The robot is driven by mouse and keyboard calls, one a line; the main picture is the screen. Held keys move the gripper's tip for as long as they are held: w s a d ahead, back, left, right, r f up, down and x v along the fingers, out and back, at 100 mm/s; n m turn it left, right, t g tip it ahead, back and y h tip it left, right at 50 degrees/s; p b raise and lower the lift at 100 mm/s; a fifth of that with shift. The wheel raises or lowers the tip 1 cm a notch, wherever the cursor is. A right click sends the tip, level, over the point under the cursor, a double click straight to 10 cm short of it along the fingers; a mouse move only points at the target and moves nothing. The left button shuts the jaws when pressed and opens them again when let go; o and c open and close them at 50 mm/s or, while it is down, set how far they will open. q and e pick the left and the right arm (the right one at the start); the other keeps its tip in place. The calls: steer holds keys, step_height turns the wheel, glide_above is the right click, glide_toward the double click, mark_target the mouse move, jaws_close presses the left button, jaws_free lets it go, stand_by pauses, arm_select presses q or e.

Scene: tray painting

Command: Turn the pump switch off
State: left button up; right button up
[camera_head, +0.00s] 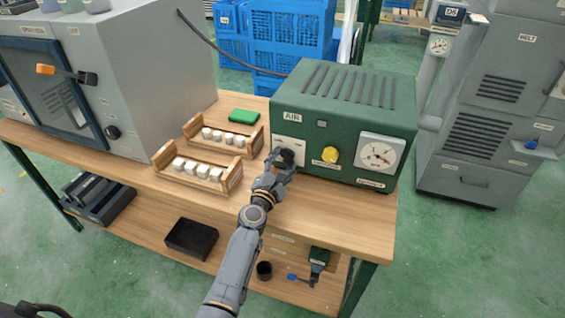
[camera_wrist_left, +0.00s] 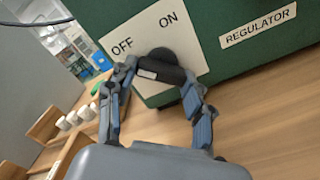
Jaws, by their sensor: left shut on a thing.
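The green pump box (camera_head: 345,110) stands on the wooden bench, with a white switch plate (camera_head: 290,145) at the left of its front. My left gripper (camera_head: 279,168) is at this plate. In the left wrist view, the left gripper (camera_wrist_left: 160,78) has its fingers on both sides of the black switch knob (camera_wrist_left: 170,57) and is shut on it. The plate (camera_wrist_left: 110,30) reads OFF at left and ON at right. The fingers hide part of the knob. My right gripper is not in view.
A yellow knob (camera_head: 331,155) and a round gauge (camera_head: 380,156) are right of the switch. Two wooden racks (camera_head: 232,170) with white pieces and a green block (camera_head: 244,116) lie to the left. A grey cabinet (camera_head: 150,70) stands further left.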

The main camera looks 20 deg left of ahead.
arm_select(q)
steer(key=shift+f, duration=0.1)
stand_by(0.4)
steer(key=o, duration=1.2)
